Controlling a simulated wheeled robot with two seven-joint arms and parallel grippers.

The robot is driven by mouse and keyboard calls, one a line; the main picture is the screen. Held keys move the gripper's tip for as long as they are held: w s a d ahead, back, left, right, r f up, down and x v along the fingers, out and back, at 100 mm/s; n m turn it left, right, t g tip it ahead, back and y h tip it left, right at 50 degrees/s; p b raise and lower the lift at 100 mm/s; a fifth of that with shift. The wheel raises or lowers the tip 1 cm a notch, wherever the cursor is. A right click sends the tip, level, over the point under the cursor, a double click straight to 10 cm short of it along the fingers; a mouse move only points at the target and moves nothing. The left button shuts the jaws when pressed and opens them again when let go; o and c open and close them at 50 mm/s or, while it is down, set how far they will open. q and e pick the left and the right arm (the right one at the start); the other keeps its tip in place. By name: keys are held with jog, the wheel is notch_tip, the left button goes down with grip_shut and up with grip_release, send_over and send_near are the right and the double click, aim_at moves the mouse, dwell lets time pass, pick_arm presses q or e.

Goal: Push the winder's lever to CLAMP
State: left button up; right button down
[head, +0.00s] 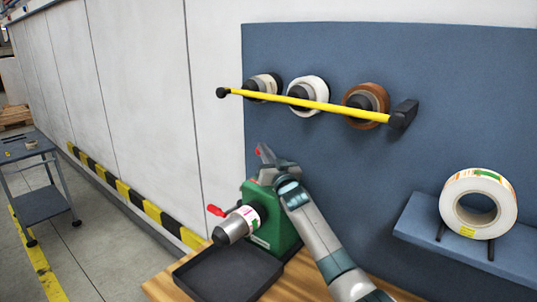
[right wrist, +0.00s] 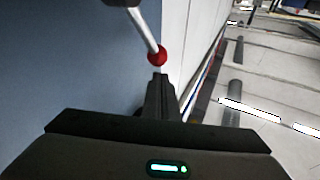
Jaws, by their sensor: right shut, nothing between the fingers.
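The green winder (head: 285,228) stands on the wooden bench in the head view. My right gripper (head: 264,152) is shut and empty above the winder. A small red knob (head: 257,152) shows beside its fingertips. In the right wrist view, the lever's red ball knob (right wrist: 157,56) on a metal rod is just beyond the shut fingertips (right wrist: 160,78); I cannot tell whether they touch. No CLAMP marking is readable. My left gripper is not in view.
A black tray (head: 228,275) lies in front of the winder. A yellow bar (head: 310,103) crosses several rolls on the blue panel above. A white label roll (head: 480,200) stands on the blue shelf (head: 470,250) at right. A grey cart (head: 40,180) is at far left.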

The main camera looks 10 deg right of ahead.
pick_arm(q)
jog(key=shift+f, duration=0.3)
pick_arm(e)
jog(key=shift+w+a+f, duration=0.1)
jog(key=shift+w, duration=0.15)
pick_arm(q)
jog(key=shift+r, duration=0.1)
